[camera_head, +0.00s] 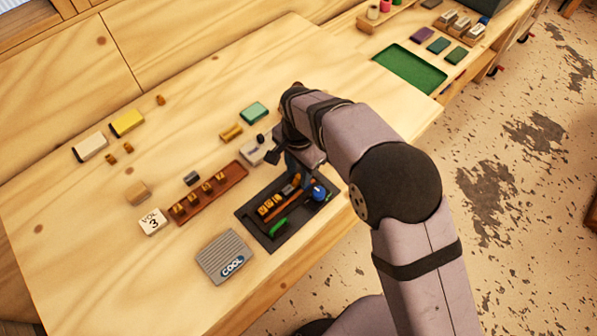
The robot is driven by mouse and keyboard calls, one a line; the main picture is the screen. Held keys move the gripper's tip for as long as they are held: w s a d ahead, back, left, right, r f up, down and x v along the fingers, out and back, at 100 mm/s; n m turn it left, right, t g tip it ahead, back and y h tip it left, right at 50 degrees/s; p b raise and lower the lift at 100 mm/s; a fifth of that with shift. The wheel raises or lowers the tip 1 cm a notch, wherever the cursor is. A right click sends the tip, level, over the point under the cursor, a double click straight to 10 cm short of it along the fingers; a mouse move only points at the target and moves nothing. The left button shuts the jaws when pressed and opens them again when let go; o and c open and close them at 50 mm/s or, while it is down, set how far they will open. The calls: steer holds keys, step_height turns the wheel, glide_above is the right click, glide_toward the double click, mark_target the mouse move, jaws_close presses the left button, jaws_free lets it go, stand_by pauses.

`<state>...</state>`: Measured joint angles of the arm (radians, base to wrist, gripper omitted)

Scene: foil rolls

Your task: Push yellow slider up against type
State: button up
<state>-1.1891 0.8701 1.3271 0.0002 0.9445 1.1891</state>
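A black holder (253,233) lies on the workbench near its front edge. Inside it are small brass type blocks (268,206), a long orange-brown bar (287,208), a green piece (278,228) and a round blue knob (319,193). A small yellow-orange piece (296,180), possibly the yellow slider, is at the holder's upper end, just beyond the type; I cannot tell whether they touch. My gripper (294,172) is low over this upper end, close to that piece. My wrist partly hides the spot, and the fingertips are too small and dark to read.
A brown rack (228,178) with several brass blocks lies left of the holder. A grey ridged "COOL" pad (222,250) and a white "VOL 3" block (152,222) lie nearby. A green tray (410,68) is at the upper right.

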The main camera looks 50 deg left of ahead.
mark_target(299, 176)
steer(key=shift+r+b, duration=1.15)
steer(key=shift+r, duration=2.35)
steer(key=shift+c, duration=0.3)
steer(key=c, duration=0.6)
steer(key=shift+w+d+f, duration=0.1)
jaws_close()
steer(key=w+d+n+g+y+b, duration=0.2)
steer(key=w+n, duration=0.4)
steer(key=n, duration=0.3)
steer(key=w+d+n+g+y+b, duration=0.2)
steer(key=w+n, duration=0.4)
steer(key=n, duration=0.4)
steer(key=shift+d+r+g+y+b, duration=0.3)
steer(key=shift+d+r+g+b, duration=0.2)
steer(key=shift+g, duration=0.4)
